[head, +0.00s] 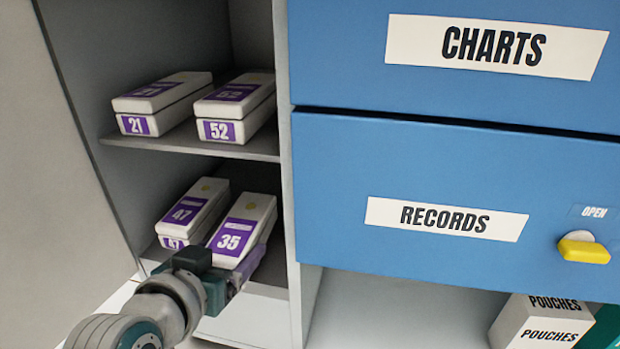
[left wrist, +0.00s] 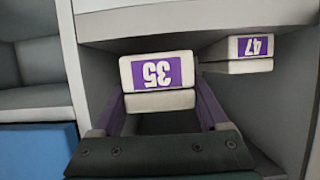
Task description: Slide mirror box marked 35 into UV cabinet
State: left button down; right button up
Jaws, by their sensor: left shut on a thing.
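The mirror box marked 35 (head: 240,230) is white with a purple label. It is in the lower compartment of an open grey cabinet (head: 262,148), to the right of the box marked 47 (head: 192,212). My left gripper (head: 242,268) is shut on its near end from the front. In the left wrist view box 35 (left wrist: 157,75) appears upside down between my two purple fingers. How far its back end reaches is hard to tell. My right gripper is not in view.
Boxes marked 21 (head: 160,103) and 52 (head: 236,106) stand on the shelf above. A divider wall (head: 284,190) closes the right side, beside blue drawers marked CHARTS (head: 340,60) and RECORDS (head: 335,240). A POUCHES box (head: 545,325) sits at lower right.

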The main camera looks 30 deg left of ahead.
pick_arm(q)
jog(key=b+x, duration=0.1)
jog(key=x, duration=0.1)
jog(key=r+b+x, duration=0.1)
jog(key=b+x, duration=0.3)
jog(key=shift+w+a+r, duration=0.1)
jog(key=shift+w+a, duration=0.1)
jog(key=shift+w, duration=0.35)
jog(key=shift+s+f, duration=0.1)
jog(key=shift+f, duration=0.1)
